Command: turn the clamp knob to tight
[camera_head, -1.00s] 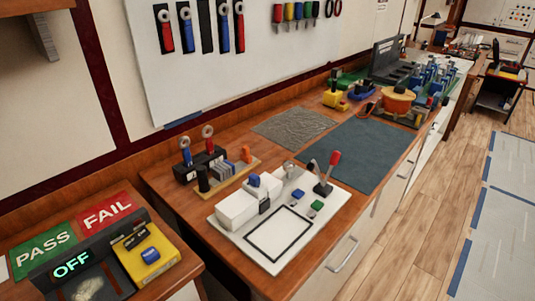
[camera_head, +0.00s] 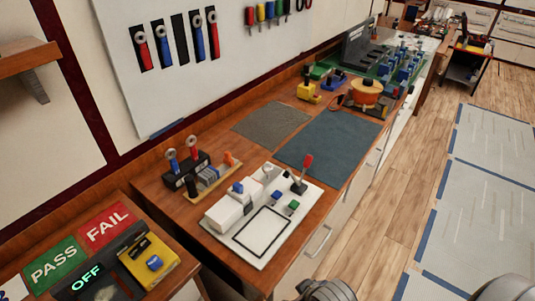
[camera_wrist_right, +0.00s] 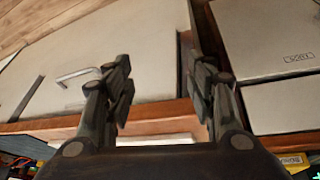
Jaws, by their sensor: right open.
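A white test plate (camera_head: 290,228) lies on the wooden bench in the head view. It carries a white block with a blue knob (camera_head: 238,187), a small grey knob (camera_head: 268,171), a red-handled lever (camera_head: 304,172), and blue and green buttons. I cannot tell for sure which knob is the clamp knob. My right gripper (camera_wrist_right: 161,72) shows in the right wrist view. Its fingers are spread and empty, facing the pale cabinet fronts and the wooden bench edge. The plate's knobs cannot be made out in that view. My left gripper is not in view.
A rack with red and blue tools (camera_head: 185,165) stands behind the plate. A blue-grey mat (camera_head: 330,146) lies beyond it. A yellow box with a blue button (camera_head: 152,262) sits at the lower left. A cabinet handle (camera_wrist_right: 78,76) sticks out in the wrist view. Floor is clear right of the bench.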

